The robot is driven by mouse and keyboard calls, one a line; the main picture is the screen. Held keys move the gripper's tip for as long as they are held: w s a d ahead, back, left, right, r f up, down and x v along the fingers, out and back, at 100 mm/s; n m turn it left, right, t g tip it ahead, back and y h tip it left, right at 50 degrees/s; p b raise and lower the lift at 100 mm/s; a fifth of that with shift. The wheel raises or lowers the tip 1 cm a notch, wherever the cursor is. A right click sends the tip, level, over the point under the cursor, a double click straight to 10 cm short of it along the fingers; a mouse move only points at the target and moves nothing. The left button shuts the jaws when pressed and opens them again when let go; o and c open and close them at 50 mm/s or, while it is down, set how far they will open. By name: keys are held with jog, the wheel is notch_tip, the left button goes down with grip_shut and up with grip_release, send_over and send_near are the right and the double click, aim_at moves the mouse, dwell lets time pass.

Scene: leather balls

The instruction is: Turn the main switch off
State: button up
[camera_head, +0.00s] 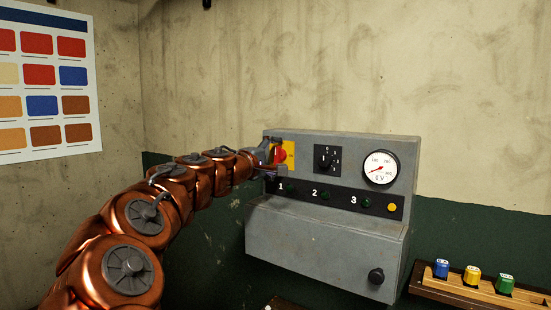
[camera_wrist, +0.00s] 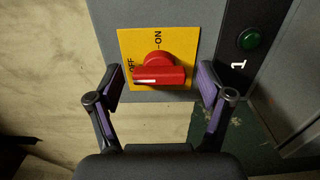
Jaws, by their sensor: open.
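The main switch is a red rotary knob (camera_wrist: 160,72) on a yellow plate (camera_wrist: 183,42) marked OFF at the left and ON at the top. Its bar lies crosswise in the wrist view, with the white mark at the left end, close to OFF. My gripper (camera_wrist: 159,80) is open, with one finger on each side of the knob and a gap to it. In the head view the red knob (camera_head: 281,156) shows at the panel's upper left, partly hidden by my gripper (camera_head: 270,162).
The grey control box (camera_head: 325,240) carries a selector dial (camera_head: 326,158), a gauge (camera_head: 380,168) reading near 0 V, green buttons (camera_head: 325,196) numbered 1 to 3 and a yellow lamp (camera_head: 392,207). A shelf (camera_head: 450,287) with coloured pieces is at the lower right.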

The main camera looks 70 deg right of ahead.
jog(key=shift+a, duration=0.1)
jog(key=v, duration=1.2)
dwell(0.4)
